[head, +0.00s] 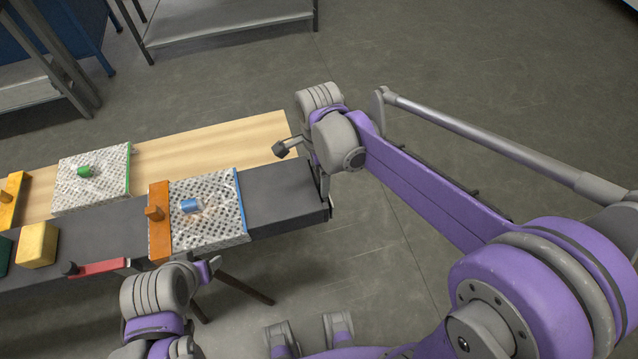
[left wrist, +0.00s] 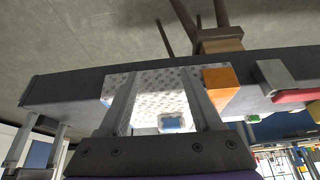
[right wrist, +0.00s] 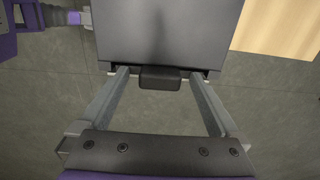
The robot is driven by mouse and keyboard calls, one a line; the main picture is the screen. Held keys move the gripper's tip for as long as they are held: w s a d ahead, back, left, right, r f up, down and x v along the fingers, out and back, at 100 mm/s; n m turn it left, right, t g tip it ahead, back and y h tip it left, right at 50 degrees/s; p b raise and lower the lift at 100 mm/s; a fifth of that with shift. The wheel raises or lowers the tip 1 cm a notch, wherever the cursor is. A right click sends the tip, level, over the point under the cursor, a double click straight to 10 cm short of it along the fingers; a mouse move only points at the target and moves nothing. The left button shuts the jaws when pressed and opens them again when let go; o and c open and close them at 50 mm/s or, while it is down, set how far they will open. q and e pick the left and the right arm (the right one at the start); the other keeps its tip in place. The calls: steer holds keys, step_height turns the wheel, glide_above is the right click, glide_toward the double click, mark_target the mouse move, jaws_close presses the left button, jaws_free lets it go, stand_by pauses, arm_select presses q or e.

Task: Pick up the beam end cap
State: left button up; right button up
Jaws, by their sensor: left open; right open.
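The beam end cap (right wrist: 160,79) is a small dark block at the end of the dark grey beam (right wrist: 168,30) in the right wrist view. My right gripper (right wrist: 159,73) is open, with one finger on each side of the cap and a gap to both. In the head view my right gripper (head: 323,188) is at the right end of the beam (head: 285,193) and largely hides the cap there. My left gripper (head: 212,266) is open near the beam's front edge. In the left wrist view its fingers (left wrist: 157,73) frame a perforated white block.
The perforated block (head: 215,222) on the beam carries an orange strip (head: 160,240) and a blue piece (head: 190,205). A yellow block (head: 37,244) and red handle (head: 100,267) are at left. A wooden board (head: 215,140) lies behind.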

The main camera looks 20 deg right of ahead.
jaws_close()
stand_by(0.4)
steer(key=shift+r, duration=0.1)
step_height(320, 180, up, 10)
steer(key=shift+p, duration=0.4)
steer(key=c, duration=0.7)
jaws_free()
jaws_close()
